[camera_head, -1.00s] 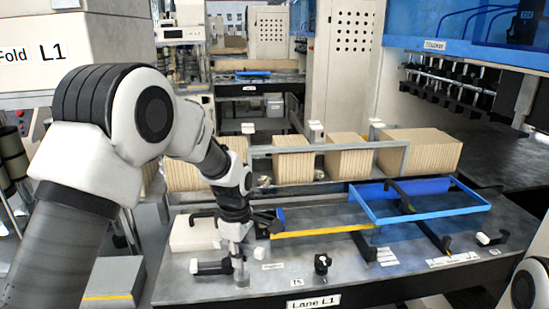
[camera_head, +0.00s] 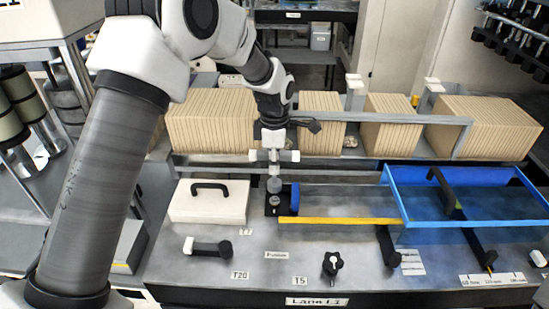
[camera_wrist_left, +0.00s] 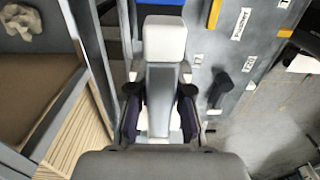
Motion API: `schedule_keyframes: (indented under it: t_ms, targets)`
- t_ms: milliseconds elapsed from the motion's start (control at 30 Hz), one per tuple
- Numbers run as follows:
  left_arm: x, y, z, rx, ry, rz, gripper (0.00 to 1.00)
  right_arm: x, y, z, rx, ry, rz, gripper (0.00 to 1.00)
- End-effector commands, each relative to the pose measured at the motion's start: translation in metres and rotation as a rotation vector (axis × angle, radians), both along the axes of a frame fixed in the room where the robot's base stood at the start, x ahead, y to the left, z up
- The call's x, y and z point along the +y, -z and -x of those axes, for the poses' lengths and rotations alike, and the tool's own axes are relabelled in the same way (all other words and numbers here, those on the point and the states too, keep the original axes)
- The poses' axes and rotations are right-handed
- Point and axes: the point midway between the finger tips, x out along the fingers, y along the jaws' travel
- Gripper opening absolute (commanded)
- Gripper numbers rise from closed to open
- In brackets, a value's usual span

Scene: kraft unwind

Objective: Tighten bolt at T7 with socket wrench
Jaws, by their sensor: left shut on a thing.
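My left gripper (camera_head: 272,140) is shut on the socket wrench (camera_head: 274,168), a grey tool with a white-ended crossbar. The wrench hangs upright, its round socket end directly over a black block (camera_head: 283,208) at the left end of the yellow bar. A round grey bolt head (camera_head: 274,200) shows just below the socket; I cannot tell if they touch. In the left wrist view the wrench's grey bar (camera_wrist_left: 160,95) lies between the fingers (camera_wrist_left: 160,112), and its white end points away. The T7 label (camera_head: 246,232) is on the table left of the block. My right gripper is out of view.
A white case (camera_head: 208,203) with a black handle stands left of the block. A black-handled tool (camera_head: 207,248) lies by the T20 label, and a black knob (camera_head: 333,263) stands near T5. Brown stacks (camera_head: 320,122) behind a grey rail close off the back. Blue frame (camera_head: 465,223) at right.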

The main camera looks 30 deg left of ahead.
Motion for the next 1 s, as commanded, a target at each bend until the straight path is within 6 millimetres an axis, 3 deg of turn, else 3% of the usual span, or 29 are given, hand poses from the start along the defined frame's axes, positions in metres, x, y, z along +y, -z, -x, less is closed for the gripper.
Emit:
schedule_keyframes:
  t_ms: [600,1000]
  targets:
    - [0.0,0.031,0.0,0.0,0.001,0.0,0.0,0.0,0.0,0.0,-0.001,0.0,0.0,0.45]
    - [0.0,0.031,0.002,0.0,0.001,0.0,0.0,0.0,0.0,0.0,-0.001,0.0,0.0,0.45]
